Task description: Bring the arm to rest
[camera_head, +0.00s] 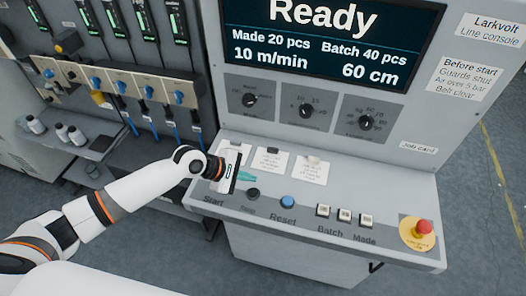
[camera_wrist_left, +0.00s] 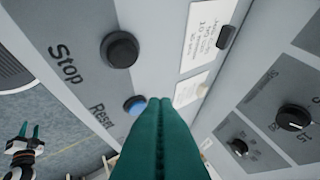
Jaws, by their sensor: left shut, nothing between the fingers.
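My left gripper (camera_head: 247,176) is over the left end of the console's sloping panel (camera_head: 330,222), near the Start label. Its teal fingers are shut together with nothing between them and also fill the lower middle of the left wrist view (camera_wrist_left: 162,102). The black Stop button (camera_head: 252,194) and blue Reset button (camera_head: 288,201) are just to its right. In the left wrist view, the Stop button (camera_wrist_left: 119,49) is ahead of the fingers and the Reset button (camera_wrist_left: 135,105) is partly behind them. The Start button is hidden. My right gripper (camera_wrist_left: 29,129) shows small there, with its teal fingers apart.
The console screen (camera_head: 318,38) reads Ready. Below it are three knobs (camera_head: 306,111) and cards on the panel. A red emergency stop (camera_head: 424,227) is at the right end. Floor shows at right.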

